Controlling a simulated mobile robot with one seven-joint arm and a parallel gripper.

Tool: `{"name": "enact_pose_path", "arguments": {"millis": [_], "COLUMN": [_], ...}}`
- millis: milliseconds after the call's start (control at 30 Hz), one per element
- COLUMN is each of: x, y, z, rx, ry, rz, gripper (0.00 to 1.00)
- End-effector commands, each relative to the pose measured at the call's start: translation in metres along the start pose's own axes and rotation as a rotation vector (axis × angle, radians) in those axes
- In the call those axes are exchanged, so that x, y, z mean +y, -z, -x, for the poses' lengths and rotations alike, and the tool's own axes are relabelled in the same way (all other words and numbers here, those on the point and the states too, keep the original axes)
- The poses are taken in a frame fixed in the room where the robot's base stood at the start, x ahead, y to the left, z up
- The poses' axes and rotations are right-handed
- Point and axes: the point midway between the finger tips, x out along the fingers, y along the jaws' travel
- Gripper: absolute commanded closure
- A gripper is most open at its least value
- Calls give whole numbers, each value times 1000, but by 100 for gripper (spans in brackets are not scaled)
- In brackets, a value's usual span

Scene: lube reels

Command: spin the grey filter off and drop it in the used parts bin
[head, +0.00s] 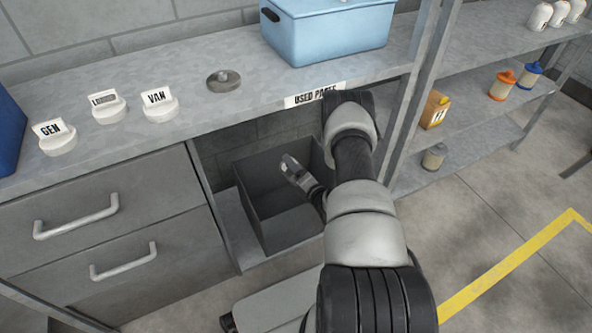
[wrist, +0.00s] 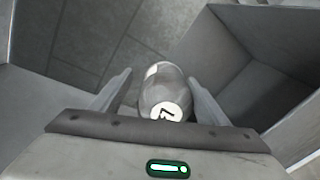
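The grey filter (wrist: 163,88) shows in the wrist view between my two fingers, with a pale end carrying a dark mark toward the camera. My gripper (wrist: 160,76) appears open, with a gap beside the filter on both sides. I cannot tell how far beyond the fingertips the filter is. In the head view my gripper (head: 287,162) is over the dark grey used parts bin (head: 272,222) under the bench; the filter cannot be made out there. The USED PARTS label (head: 314,96) is on the bench edge above. A bin wall (wrist: 235,65) fills the wrist view's right side.
A blue box (head: 328,33), a round metal piece (head: 224,80) and white holders labelled GEN (head: 56,138) and VAN (head: 159,104) stand on the bench. Drawers (head: 105,215) are left of the bin. Shelves with several containers, one an orange bottle (head: 434,110), stand right. Floor is clear at right.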

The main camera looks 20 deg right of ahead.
Motion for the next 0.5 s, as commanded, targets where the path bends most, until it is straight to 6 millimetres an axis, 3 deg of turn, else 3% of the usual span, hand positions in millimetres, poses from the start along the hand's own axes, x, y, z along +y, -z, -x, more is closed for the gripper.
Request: {"name": "enact_pose_path", "arguments": {"millis": [333,500], "x": [-1,0], "y": [0,0], "z": [1,18], "rx": [1,2], "ry": [2,4], "rz": [0,0], "gripper": [25,25]}}
